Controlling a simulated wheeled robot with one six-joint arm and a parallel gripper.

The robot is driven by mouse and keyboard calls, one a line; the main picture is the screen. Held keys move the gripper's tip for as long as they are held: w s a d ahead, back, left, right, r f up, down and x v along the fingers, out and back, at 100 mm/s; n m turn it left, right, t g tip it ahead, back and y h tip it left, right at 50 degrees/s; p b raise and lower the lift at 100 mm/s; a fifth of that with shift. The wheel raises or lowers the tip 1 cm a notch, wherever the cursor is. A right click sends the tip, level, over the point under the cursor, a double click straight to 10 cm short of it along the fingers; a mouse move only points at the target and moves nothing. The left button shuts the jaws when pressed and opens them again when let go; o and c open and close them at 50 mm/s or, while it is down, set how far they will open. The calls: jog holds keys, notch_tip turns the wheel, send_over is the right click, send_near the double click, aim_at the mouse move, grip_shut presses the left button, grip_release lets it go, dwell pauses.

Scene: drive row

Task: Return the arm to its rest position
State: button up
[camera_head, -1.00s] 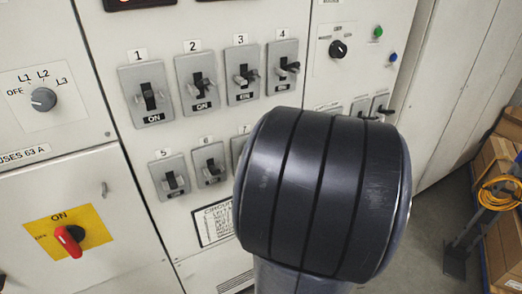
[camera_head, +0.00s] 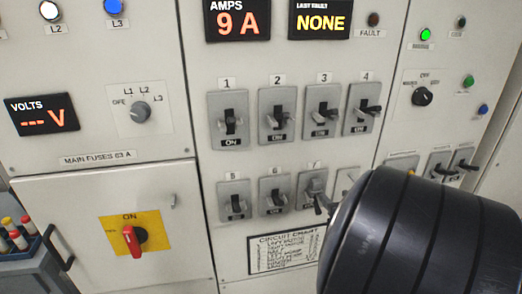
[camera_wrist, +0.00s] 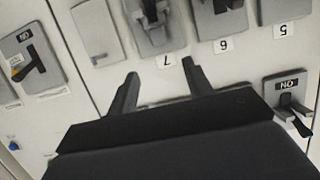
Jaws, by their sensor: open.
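My gripper (camera_wrist: 160,88) shows in the wrist view with its two dark fingers apart and nothing between them. In the head view my black arm link fills the lower right and hides the gripper's body.
Switches 1 (camera_head: 229,120) to 4 (camera_head: 362,108) form the upper row. A red rotary handle (camera_head: 132,241) sits on a yellow plate at left. The AMPS display (camera_head: 237,20) reads 9 A.

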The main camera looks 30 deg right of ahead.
aim_at(318, 183)
jog(key=b+x, duration=0.1)
jog(key=x, duration=1)
jog(key=shift+w+f, duration=0.15)
jog(key=shift+w, duration=0.15)
jog(key=r, duration=0.3)
jog(key=shift+s+r+p, duration=0.1)
jog(key=shift+s+p, duration=0.3)
jog(key=shift+w+r, duration=0.1)
jog(key=shift+r, duration=0.1)
